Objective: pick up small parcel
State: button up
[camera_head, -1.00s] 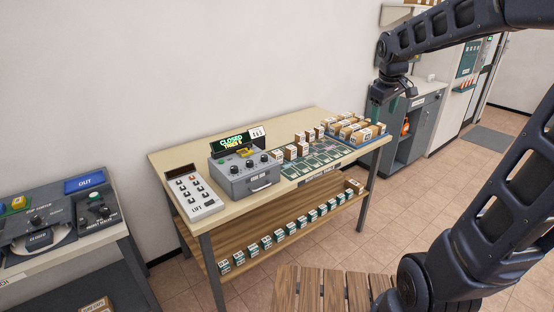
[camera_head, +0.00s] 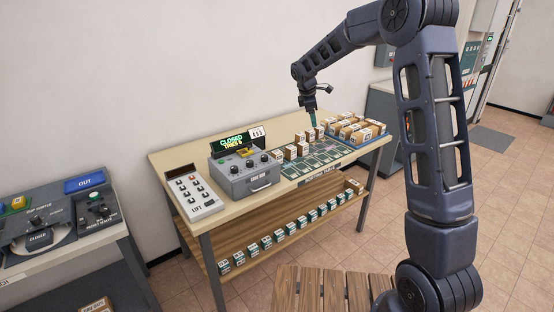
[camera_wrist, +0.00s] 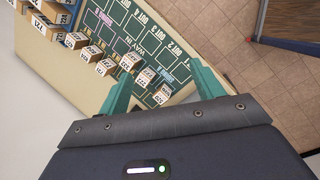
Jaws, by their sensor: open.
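Several small brown parcels with white number labels stand on the green marked mat (camera_head: 318,156) of the table. One small parcel (camera_head: 290,152) stands near the mat's left part, and others are just under my gripper. My gripper (camera_head: 312,121) is above the rear row of parcels, pointing down. In the wrist view my gripper (camera_wrist: 163,80) has its two green fingers spread wide. A labelled small parcel (camera_wrist: 143,78) shows between the fingers, with another parcel (camera_wrist: 160,95) beside it. Nothing is held. I cannot tell which parcel the task means.
A blue tray (camera_head: 376,141) of larger parcels is at the table's right end. A grey control box (camera_head: 245,178) and a white keypad (camera_head: 193,195) stand left of the mat. A lower shelf (camera_head: 240,250) holds a row of small parcels. A wooden slatted top (camera_head: 310,290) is in front.

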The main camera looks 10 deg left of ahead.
jog(key=w+a+f+n, duration=0.4)
jog(key=w+a+f, duration=0.1)
jog(key=a+f, duration=0.45)
jog(key=n, duration=0.3)
send_over(277, 152)
jog(key=a, duration=0.2)
jog(key=shift+h, duration=0.4)
jog(key=f, duration=0.8)
jog(key=shift+s+d, duration=0.25)
jog(key=shift+s, duration=0.1)
jog(key=shift+w+f, duration=0.1)
jog(key=shift+f, duration=0.4)
jog(key=shift+s+x, duration=0.2)
jog(key=shift+x, duration=3.15)
jog(key=shift+c, duration=0.5)
jog(key=c, duration=1)
